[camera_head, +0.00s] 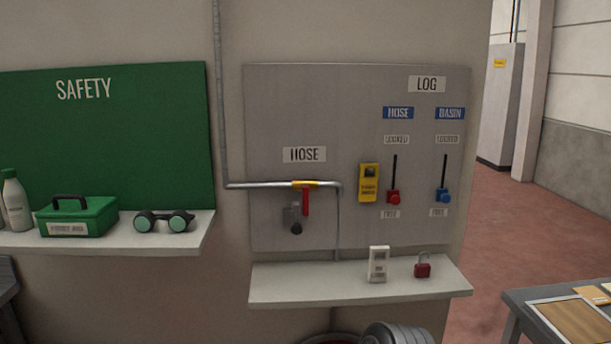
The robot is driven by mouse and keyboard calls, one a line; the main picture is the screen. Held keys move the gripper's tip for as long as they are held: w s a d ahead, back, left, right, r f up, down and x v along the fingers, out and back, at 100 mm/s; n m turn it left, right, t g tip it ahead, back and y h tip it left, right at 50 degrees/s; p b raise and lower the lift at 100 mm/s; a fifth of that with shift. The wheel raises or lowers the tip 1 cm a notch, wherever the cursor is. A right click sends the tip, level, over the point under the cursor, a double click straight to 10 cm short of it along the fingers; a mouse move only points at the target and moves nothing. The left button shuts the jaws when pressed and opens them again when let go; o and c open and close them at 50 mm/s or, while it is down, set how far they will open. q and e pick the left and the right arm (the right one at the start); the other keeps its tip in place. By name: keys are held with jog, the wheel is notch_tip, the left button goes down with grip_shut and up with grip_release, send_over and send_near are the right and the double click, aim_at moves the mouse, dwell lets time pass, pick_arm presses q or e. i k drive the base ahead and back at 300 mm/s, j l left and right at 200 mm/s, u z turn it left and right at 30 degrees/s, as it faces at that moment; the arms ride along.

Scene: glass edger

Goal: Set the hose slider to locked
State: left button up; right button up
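The red hose slider (394,197) sits at the bottom of its vertical black track on the grey panel (280,110). It is under the blue HOSE label (398,113). A small label that appears to read LOCKED (397,140) is at the top of the track, and another small label (390,214) is at the bottom, its text hard to read. Neither of my grippers shows in the head view.
A blue slider (443,195) sits low on the BASIN track to the right. A yellow device (369,183) hangs close left of the red slider. A shelf (300,283) below holds a white device (378,264) and a red padlock (422,266). A red-handled pipe valve (306,200) is farther left.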

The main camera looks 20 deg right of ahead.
aim_at(392, 196)
jog(key=z, duration=1.3)
